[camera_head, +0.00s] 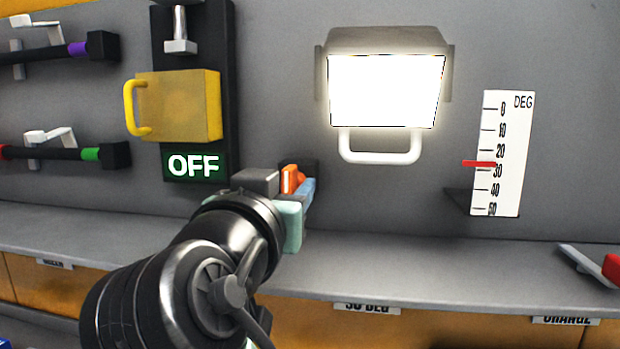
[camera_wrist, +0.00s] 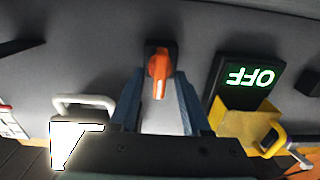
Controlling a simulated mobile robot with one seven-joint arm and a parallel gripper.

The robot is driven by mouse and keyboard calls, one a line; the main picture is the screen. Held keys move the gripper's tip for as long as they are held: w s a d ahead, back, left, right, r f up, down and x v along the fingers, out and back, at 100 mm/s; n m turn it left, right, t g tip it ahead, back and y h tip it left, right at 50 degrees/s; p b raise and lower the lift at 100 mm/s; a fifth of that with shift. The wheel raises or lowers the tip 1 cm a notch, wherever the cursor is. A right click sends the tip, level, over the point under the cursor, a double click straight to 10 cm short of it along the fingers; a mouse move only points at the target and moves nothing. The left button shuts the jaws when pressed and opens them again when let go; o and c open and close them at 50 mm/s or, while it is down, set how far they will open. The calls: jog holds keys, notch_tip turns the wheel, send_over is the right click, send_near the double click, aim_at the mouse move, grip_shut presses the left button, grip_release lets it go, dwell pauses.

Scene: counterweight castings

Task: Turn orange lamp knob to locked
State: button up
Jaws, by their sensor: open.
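The orange knob (camera_head: 291,179) sits on a dark base on the grey wall panel, below and left of the lit lamp (camera_head: 386,91). In the wrist view, which looks upside down, the knob (camera_wrist: 159,66) has a pale stripe along its lower part, pointing down in that picture. My gripper (camera_head: 296,188) is right at the knob in the head view and partly hides it. In the wrist view my gripper (camera_wrist: 160,78) is open, with one blue finger on each side of the knob and a visible gap to both. Contact is not visible.
A yellow box (camera_head: 190,105) with a handle and a lit OFF sign (camera_head: 194,166) are left of the knob. The lamp's white handle (camera_head: 380,158) hangs to the right. Farther right is a DEG scale (camera_head: 503,150) with a red pointer. A grey ledge (camera_head: 400,265) runs below.

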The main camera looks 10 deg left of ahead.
grip_shut()
jog(key=shift+m, duration=0.3)
jog(key=m+b, duration=0.1)
jog(key=m, duration=0.1)
jog(key=shift+m, duration=0.4)
jog(key=m+b, duration=0.1)
jog(key=m, duration=0.4)
jog(key=shift+d+f+b, duration=0.15)
jog(key=shift+b, duration=0.2)
jog(key=m+b, duration=0.1)
jog(key=m, duration=0.3)
jog(key=shift+f+m+b, duration=0.1)
jog(key=shift+m+b, duration=0.3)
jog(key=m+b, duration=0.1)
jog(key=m, duration=0.3)
jog(key=shift+d+b, duration=0.15)
jog(key=shift+b, duration=0.2)
jog(key=shift+m, duration=0.4)
